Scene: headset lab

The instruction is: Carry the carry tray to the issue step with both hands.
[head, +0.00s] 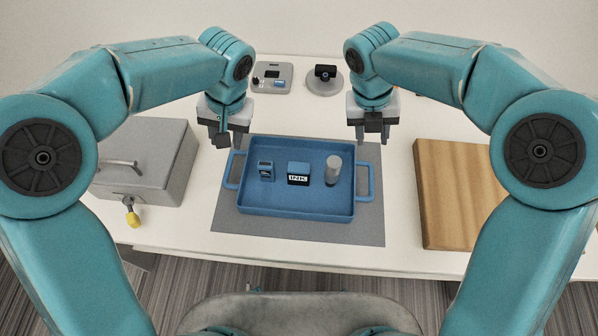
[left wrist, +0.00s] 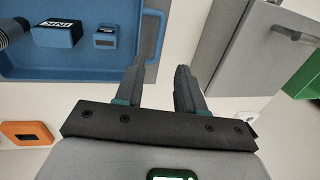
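The blue carry tray (head: 290,207) lies on a grey mat, with a left handle (head: 232,170) and a right handle (head: 371,181). In it are a small blue device (head: 266,171), a blue labelled box (head: 298,173) and a grey cylinder (head: 333,170). My left gripper (head: 222,138) is above the tray's far left corner, apart from the handle; its fingers (left wrist: 162,68) are open and empty in the left wrist view, near the handle (left wrist: 155,35). My right gripper (head: 373,132) looks open and empty, beyond the right handle. A wooden block (head: 455,195), seemingly the issue step, stands right.
A grey metal case (head: 150,165) with a yellow-tagged padlock (head: 132,214) stands left of the mat (head: 300,232). At the back are a grey stand (head: 271,78) with small items and a round stand (head: 325,82) with a dark device. The strip between mat and wooden block is clear.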

